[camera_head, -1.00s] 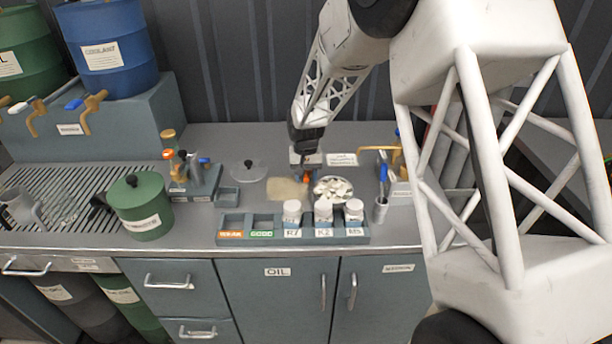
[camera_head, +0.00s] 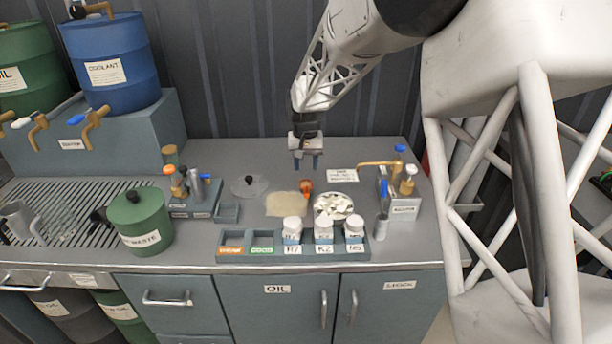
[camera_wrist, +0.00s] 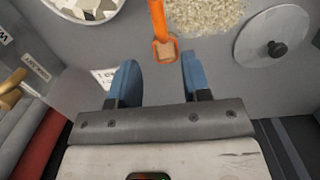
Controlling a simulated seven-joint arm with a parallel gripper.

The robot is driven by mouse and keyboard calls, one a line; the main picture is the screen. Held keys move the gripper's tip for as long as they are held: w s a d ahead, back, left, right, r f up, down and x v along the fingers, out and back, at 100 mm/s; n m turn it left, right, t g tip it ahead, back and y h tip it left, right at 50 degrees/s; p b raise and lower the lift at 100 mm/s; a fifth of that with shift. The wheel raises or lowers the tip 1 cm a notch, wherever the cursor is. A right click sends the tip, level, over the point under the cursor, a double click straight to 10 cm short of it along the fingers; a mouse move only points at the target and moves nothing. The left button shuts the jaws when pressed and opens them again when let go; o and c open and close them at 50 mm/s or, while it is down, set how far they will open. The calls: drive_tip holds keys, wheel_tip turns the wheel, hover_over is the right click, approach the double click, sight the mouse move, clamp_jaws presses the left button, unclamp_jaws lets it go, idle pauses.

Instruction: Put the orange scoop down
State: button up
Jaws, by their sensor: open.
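The orange scoop (camera_head: 306,187) lies on the grey bench, between the beige grainy patch (camera_head: 285,205) and the round dish of white pieces (camera_head: 333,206). In the wrist view the scoop (camera_wrist: 163,40) shows an orange shaft with a squarish brownish end. My gripper (camera_head: 307,164) is open and empty above the bench, behind the scoop in the head view. In the wrist view its blue fingers (camera_wrist: 158,82) stand apart with only bench surface between them, and the scoop's end is just beyond them.
A tray (camera_head: 226,254) with three white-lidded jars stands along the front edge. A green waste pot (camera_head: 140,219) and a tool holder (camera_head: 194,208) are left. A clear lid (camera_head: 248,186) lies by the patch. A stand with a brass spout (camera_head: 400,200) is right.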

drive_tip(key=shift+r, duration=1)
drive_tip(key=s+d+r+t, duration=0.1)
drive_tip(key=s+d+r, duration=0.3)
drive_tip(key=s, duration=0.3)
drive_tip(key=s+d+r, duration=0.3)
drive_tip(key=s+r, duration=0.1)
drive_tip(key=s, duration=0.3)
drive_tip(key=s+d+r+t, duration=0.1)
drive_tip(key=s+d+r, duration=0.35)
drive_tip(key=s, duration=0.35)
drive_tip(key=s+d, duration=0.2)
drive_tip(key=s, duration=0.9)
drive_tip(key=s+d+t, duration=0.1)
drive_tip(key=s+d, duration=0.2)
drive_tip(key=s, duration=0.8)
drive_tip(key=shift+s+f, duration=0.4)
drive_tip(key=shift+f, duration=0.05)
